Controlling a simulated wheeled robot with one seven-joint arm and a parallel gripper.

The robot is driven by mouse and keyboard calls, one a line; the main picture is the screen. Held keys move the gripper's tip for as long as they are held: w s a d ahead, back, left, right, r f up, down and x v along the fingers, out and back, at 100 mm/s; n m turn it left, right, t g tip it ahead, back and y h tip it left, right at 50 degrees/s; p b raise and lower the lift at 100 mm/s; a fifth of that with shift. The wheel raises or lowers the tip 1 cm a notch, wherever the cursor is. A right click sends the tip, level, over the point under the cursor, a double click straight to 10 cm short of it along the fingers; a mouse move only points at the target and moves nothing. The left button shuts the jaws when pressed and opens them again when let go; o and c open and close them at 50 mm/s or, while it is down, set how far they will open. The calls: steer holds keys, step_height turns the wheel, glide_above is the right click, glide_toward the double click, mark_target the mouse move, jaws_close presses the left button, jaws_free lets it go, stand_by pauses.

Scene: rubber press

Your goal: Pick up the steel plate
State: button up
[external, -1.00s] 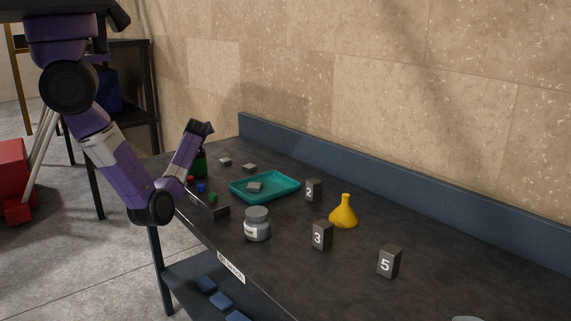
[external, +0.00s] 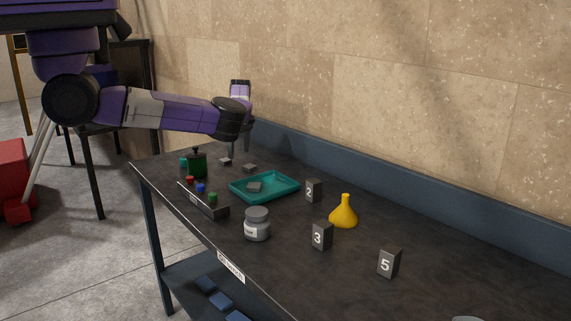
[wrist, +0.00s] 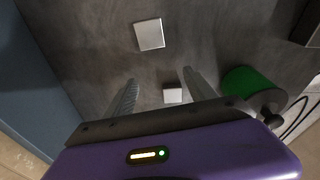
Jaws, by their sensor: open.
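Two small square grey plates lie on the dark bench at its far end, one to the left (external: 225,161) and one to the right (external: 249,167). A third grey square piece (external: 254,187) sits in the teal tray (external: 282,194). My gripper (external: 239,152) is open, fingers pointing down above the two bench plates, apart from them. In the wrist view, one plate (wrist: 173,96) shows between the fingers (wrist: 159,77), and a larger-looking one (wrist: 149,34) shows beyond their tips. I cannot tell which piece is the task's steel plate.
A green canister (external: 197,165) stands left of the plates and shows in the wrist view (wrist: 245,82). A dark rack with coloured knobs (external: 208,205), a grey jar (external: 257,225), a yellow funnel (external: 344,213) and numbered blocks stand nearer. A blue backboard (external: 330,158) edges the bench.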

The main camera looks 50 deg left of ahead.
mark_target(250, 166)
steer(key=shift+m+h, duration=0.3)
steer(key=shift+h, duration=0.6)
steer(key=d+r, duration=0.1)
steer(key=w+d+r, duration=0.1)
steer(key=d, duration=0.1)
steer(key=w+d+r, duration=0.1)
steer(key=d, duration=0.1)
steer(key=shift+d, duration=0.15)
steer(key=shift+s+f+p, duration=0.15)
steer(key=shift+f+p, duration=0.1)
steer(key=shift+f, duration=1.65)
steer(key=shift+s+f+p, duration=0.1)
steer(key=shift+f+p, duration=0.15)
steer(key=shift+f, duration=1.6)
steer(key=shift+c, duration=0.5)
jaws_close()
